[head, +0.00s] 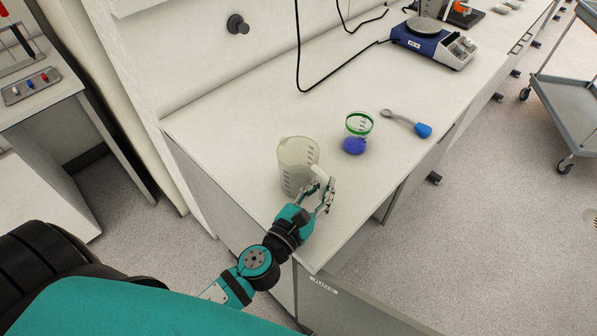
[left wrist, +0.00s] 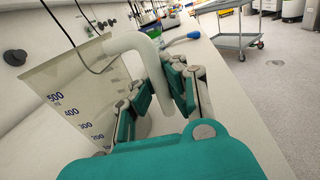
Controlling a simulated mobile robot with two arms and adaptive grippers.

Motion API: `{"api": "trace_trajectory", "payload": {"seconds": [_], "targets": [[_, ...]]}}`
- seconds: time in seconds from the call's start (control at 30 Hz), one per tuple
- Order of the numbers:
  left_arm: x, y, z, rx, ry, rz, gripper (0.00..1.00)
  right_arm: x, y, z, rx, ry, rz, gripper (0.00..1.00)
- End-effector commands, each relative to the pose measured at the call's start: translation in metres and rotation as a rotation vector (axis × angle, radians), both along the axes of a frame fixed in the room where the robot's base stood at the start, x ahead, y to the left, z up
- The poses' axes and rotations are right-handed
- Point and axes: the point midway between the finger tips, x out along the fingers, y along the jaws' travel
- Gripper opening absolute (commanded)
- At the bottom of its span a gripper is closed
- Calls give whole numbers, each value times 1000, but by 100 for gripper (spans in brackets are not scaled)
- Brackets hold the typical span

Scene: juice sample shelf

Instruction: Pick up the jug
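The jug (head: 297,165) is a clear, tall measuring beaker with graduations and a thick white handle. It stands upright on the bench near its front left end. In the left wrist view the jug (left wrist: 75,95) fills the left side, and its handle (left wrist: 150,60) runs down between my fingers. My left gripper (head: 325,192) is at the handle, with one finger on each side of it. It also shows in the left wrist view (left wrist: 161,92). The fingers are close to the handle, but I cannot tell whether they press on it. My right gripper is not in view.
A small green-rimmed beaker with blue-purple contents (head: 355,143) stands right of the jug. A blue-handled spoon (head: 408,123) lies beyond it. A blue stirrer plate (head: 433,45) with a black cable is farther back. A grey cart (head: 565,95) stands on the floor at right.

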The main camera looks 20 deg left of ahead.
Motion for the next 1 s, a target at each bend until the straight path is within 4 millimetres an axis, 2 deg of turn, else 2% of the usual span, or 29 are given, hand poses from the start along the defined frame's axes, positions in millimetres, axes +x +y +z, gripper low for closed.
{"api": "trace_trajectory", "payload": {"seconds": [0.67, 0.87, 1.0], "targets": [[0, 0, 2, 2, -1, 0, 0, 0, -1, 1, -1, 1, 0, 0], [0, 0, 17, 3, -4, 0, 0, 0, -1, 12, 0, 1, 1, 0], [0, 0, 37, 3, -5, -2, 0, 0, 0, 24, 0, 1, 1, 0]]}}
